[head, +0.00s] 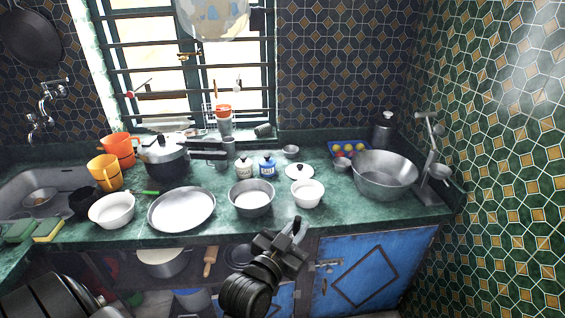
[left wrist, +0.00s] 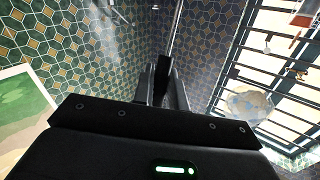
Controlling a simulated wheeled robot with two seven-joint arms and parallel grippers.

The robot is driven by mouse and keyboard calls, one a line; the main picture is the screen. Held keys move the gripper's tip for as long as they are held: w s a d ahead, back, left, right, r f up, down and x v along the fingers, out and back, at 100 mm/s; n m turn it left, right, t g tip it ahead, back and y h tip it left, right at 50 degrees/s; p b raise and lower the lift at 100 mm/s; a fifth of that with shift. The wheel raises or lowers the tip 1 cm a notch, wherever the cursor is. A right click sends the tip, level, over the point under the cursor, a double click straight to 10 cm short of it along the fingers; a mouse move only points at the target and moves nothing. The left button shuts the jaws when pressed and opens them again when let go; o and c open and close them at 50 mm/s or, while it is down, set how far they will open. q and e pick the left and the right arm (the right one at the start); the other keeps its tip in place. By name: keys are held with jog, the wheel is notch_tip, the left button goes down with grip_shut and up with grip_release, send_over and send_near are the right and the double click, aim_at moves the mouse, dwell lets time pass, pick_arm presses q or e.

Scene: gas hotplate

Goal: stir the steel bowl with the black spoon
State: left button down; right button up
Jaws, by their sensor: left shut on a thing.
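A round steel bowl (head: 251,208) stands on the green counter near its front edge. A larger steel bowl (head: 384,183) stands at the right end; I cannot tell which one the task means. My left gripper (head: 296,228) is in front of the counter edge, below and right of the smaller bowl and apart from it in the picture. In the left wrist view it is shut on a thin thing with a black lower part (left wrist: 162,74) and a pale shaft running up, which looks like the spoon. Its far end is out of view there. My right gripper is not in view.
A white bowl (head: 307,194) stands right of the smaller steel bowl, and a steel plate (head: 181,210) left of it. Small jars (head: 267,166) stand behind. A metal stand (head: 432,160) is at the far right. Blue cabinet doors (head: 360,276) lie below the counter.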

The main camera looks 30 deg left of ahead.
pick_arm(q)
jog(key=w+a+n+g+y+p, duration=0.1)
jog(key=w+a+n+y+p, duration=0.2)
jog(key=w+a, duration=0.8)
jog(key=w+a+n+g+y+p, duration=0.1)
jog(key=w+a+n+y+p, duration=0.2)
jog(key=w+a, duration=0.8)
jog(key=s+a+f+g+b, duration=0.2)
jog(key=a+f+b, duration=0.1)
jog(key=a+f, duration=0.4)
jog(key=shift+f+h, duration=0.4)
jog(key=shift+f, duration=1.15)
jog(key=shift+s, duration=0.1)
jog(key=shift+d, duration=0.1)
